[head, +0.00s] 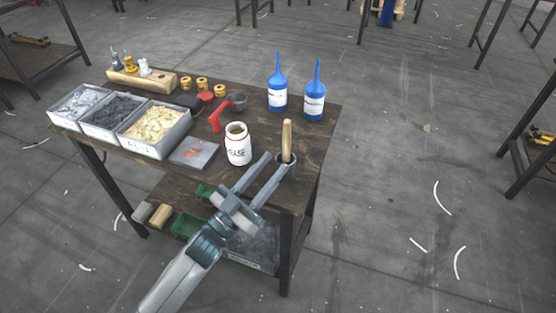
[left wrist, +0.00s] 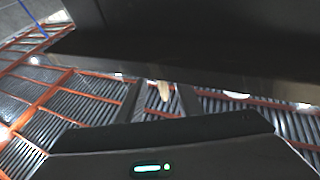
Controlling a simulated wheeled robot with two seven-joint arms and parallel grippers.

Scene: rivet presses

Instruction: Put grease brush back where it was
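A white grease jar (head: 238,148) with an open top stands to the left of the brush. My left gripper (head: 278,161) is open, its fingers reaching up to the cup from the front left. In the left wrist view the brush handle (left wrist: 164,91) shows between the two spread fingers, with a gap on each side. My right gripper is not in view.
Two blue bottles (head: 278,88) stand at the table's back right. Bins of small parts (head: 155,145) fill the left side. A red-handled tool (head: 215,120) and a grey plate (head: 194,153) lie mid-table. A lower shelf holds green bins (head: 188,226).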

